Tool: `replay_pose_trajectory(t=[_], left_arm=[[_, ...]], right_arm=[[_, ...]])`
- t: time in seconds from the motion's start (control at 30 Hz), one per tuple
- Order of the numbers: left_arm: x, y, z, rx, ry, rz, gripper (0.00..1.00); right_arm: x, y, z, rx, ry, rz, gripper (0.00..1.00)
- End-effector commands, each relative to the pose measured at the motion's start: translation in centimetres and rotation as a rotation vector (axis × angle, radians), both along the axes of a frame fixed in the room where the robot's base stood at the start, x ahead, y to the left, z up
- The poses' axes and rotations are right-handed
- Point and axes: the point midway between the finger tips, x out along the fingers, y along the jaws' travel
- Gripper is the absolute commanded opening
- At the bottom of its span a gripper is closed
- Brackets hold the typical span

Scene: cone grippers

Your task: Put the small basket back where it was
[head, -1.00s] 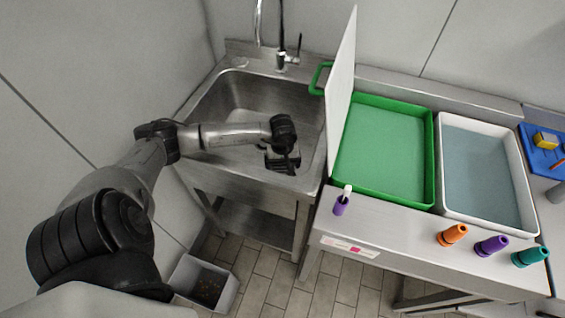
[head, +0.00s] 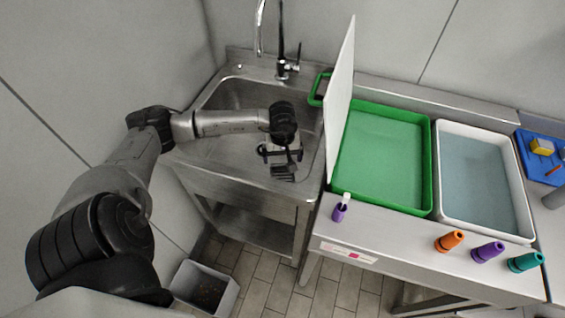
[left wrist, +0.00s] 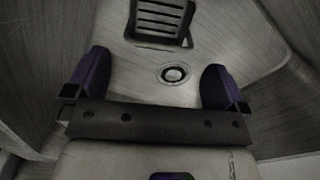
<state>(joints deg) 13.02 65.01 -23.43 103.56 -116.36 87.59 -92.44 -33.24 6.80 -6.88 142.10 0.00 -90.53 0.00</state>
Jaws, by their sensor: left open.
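A small dark slotted piece, apparently the basket (head: 284,172), is in the sink (head: 225,95), near its front right side. In the left wrist view the slotted basket (left wrist: 160,20) shows at the top, beyond the fingertips, with the round drain (left wrist: 174,73) nearer. My left gripper (head: 280,153) reaches over the sink from the left and points down. Its two purple-padded fingers (left wrist: 156,82) are wide apart with nothing between them. The basket looks apart from the fingers. Part of it is hidden by the gripper in the head view. My right gripper is not in view.
A tall faucet (head: 283,50) stands behind the sink. An upright white panel (head: 340,105) borders its right side, with a green handle (head: 318,90) behind. Right of it are a green tray (head: 427,165), a white tray (head: 520,185) and several coloured cones (head: 450,241).

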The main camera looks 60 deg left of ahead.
Motion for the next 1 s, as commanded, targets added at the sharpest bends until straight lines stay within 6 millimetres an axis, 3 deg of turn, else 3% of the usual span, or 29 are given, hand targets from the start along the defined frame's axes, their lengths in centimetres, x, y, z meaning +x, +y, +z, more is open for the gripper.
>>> replay_pose_trajectory(t=[0.1, 0.33, 0.83, 1.0], left_arm=[[0.0, 0.0, 2.0, 0.001, -0.002, -0.001, 1.00], [0.0, -0.1, 4.1, 0.000, -0.001, -0.001, 1.00], [0.1, -0.2, 4.5, -0.011, -0.005, 0.004, 1.00], [2.5, -1.6, 4.7, -0.184, -0.098, 0.079, 1.00]], right_arm=[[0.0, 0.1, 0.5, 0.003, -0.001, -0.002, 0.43], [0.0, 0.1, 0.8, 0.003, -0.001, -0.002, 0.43], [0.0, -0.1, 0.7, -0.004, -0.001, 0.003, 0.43], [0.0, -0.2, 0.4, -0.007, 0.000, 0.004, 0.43]])
